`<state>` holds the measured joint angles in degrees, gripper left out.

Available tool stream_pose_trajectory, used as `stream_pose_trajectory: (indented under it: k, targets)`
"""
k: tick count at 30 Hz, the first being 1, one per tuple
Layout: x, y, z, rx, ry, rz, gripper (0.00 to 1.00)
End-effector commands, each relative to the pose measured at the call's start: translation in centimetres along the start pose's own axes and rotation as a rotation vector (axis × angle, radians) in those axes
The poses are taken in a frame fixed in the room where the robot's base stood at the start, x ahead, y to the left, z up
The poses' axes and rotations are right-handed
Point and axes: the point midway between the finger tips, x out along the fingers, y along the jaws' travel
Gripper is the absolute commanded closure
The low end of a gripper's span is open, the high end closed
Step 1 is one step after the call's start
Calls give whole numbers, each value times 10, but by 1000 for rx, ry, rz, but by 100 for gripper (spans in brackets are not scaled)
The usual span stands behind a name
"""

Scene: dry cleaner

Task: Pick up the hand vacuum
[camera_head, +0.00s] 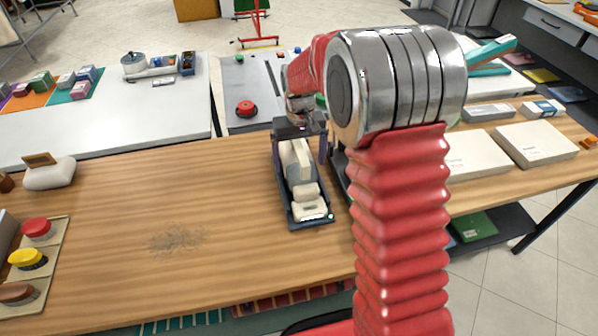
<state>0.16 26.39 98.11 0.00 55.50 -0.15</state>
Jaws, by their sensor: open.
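The hand vacuum (302,182) is cream and grey and lies in a dark tray (316,224) on the wooden table. Its long side runs away from me. My gripper (300,150) is at the far end of the vacuum, with dark fingers apart to its left and right. The fingers point down. I cannot tell whether they touch the vacuum. My red and silver arm hides the area just right of the tray.
The wooden table (130,225) is mostly clear left of the tray. Brushes with red, yellow and brown tops stand on a mat (48,262) at the left. White boxes (535,143) lie at the right. A red round object (246,108) sits on a grey surface behind.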

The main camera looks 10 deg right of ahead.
Motion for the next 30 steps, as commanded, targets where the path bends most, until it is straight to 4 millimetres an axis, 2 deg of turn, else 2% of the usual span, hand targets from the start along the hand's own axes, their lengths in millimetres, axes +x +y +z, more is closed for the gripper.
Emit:
stream_pose_trajectory:
  k: [3,19,30]
  targets:
    - [7,0,0,0,-1,0,9]
    - [6,0,0,0,0,0,10]
    - [6,0,0,0,0,0,36]
